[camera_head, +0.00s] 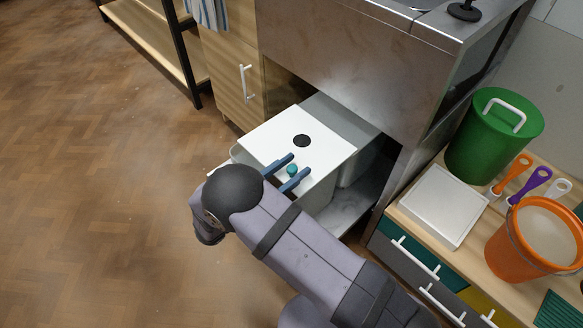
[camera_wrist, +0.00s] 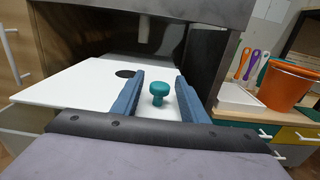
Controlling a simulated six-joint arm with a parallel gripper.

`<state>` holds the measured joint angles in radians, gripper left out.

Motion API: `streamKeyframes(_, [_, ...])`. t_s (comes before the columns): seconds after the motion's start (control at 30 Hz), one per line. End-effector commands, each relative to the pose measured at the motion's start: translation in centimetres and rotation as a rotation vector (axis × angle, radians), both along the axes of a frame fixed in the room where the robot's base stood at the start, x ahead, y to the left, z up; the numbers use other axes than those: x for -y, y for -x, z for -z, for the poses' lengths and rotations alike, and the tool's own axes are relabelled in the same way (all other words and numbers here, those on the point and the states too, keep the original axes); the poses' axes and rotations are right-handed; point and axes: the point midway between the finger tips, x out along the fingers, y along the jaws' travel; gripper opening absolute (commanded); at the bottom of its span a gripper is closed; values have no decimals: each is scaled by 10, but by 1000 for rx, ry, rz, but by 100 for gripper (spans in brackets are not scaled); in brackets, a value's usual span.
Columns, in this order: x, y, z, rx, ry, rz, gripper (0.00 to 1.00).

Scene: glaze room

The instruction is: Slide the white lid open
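The white lid (camera_head: 320,150) lies flat on a grey bin (camera_head: 321,193) beneath the steel counter. The lid has a round black spot (camera_head: 302,141) and a small teal knob (camera_head: 292,169). My gripper (camera_head: 294,164) is open, its two blue fingers on either side of the knob. In the wrist view, the teal knob (camera_wrist: 158,92) stands up between the open fingers (camera_wrist: 158,80), with a gap visible on each side. The white lid (camera_wrist: 72,84) spreads to the left there, with the black spot behind the left finger. Whether the fingers touch the lid is unclear.
The steel counter (camera_head: 365,60) overhangs the bin's back. At right, a wooden worktop holds a green bin (camera_head: 490,140), an orange bucket (camera_head: 530,245), a white scale-like slab (camera_head: 443,207) and several brushes. A wooden cabinet (camera_head: 232,70) stands at left. Open floor lies left.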

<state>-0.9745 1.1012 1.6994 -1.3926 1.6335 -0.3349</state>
Motion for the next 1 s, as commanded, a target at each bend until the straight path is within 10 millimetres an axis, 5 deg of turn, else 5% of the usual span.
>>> streamKeyframes(1.0, [-52,52,0,0,0,0,40])
